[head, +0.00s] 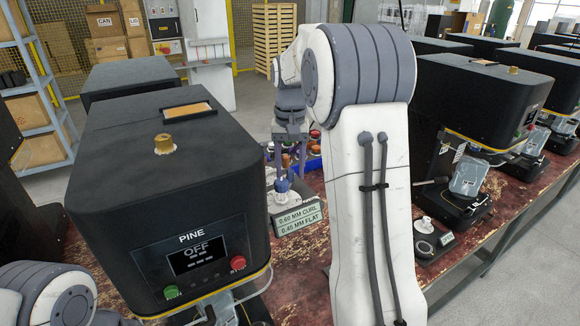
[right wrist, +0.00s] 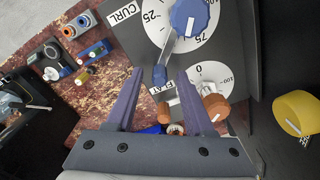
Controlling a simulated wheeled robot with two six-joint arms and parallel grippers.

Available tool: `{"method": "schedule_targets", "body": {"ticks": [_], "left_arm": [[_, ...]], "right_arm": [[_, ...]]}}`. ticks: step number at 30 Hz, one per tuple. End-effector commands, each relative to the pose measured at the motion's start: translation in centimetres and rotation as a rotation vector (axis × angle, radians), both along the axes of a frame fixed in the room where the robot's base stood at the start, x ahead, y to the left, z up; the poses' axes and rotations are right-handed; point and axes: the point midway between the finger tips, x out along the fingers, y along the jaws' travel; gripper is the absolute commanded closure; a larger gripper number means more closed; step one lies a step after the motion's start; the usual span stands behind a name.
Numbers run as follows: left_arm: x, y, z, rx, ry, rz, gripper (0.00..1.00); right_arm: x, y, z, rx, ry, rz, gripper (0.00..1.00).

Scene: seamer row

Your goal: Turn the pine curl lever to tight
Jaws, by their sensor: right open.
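The black pine machine (head: 170,190) is at the left of the head view, labelled PINE, its display reading OFF. In the right wrist view its panel has a white CURL dial (right wrist: 153,32) with a blue knob (right wrist: 189,17). A grey lever runs down from the knob to a small dark blue end (right wrist: 159,76). Below is a FLAT dial with an orange knob (right wrist: 207,108). My right gripper (right wrist: 160,74) is open, its fingertips on either side of the lever's end in the picture; contact cannot be told. It also shows in the head view (head: 290,160). My left gripper is out of view.
A sign (head: 299,219) reads 0.60 MM CURL, 0.45 MM FLAT. Other black machines (head: 490,95) stand along the worn red bench to the right. A yellow knob (right wrist: 297,113) is at the right of the wrist view. Small parts (right wrist: 85,40) lie at its upper left.

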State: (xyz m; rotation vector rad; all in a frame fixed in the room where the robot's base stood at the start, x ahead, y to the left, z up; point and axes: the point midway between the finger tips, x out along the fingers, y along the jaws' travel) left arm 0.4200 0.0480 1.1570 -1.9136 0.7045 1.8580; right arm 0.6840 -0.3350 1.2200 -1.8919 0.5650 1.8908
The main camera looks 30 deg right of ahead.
Motion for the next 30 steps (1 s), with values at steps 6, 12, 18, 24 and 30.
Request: {"method": "schedule_targets", "body": {"ticks": [6,12,18,24,30], "left_arm": [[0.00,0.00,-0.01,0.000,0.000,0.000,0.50],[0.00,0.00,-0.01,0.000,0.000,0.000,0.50],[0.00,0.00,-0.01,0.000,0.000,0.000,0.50],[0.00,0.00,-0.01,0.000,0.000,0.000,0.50],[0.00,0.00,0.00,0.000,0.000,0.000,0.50]], "right_arm": [[-0.02,-0.03,0.00,0.000,0.000,-0.001,0.70],[-0.02,-0.03,0.02,0.000,0.000,-0.001,1.00],[-0.02,-0.03,0.05,0.000,0.000,-0.001,1.00],[-0.02,-0.03,0.07,0.000,0.000,-0.001,1.00],[0.00,-0.02,0.08,0.000,0.000,-0.001,1.00]]}}
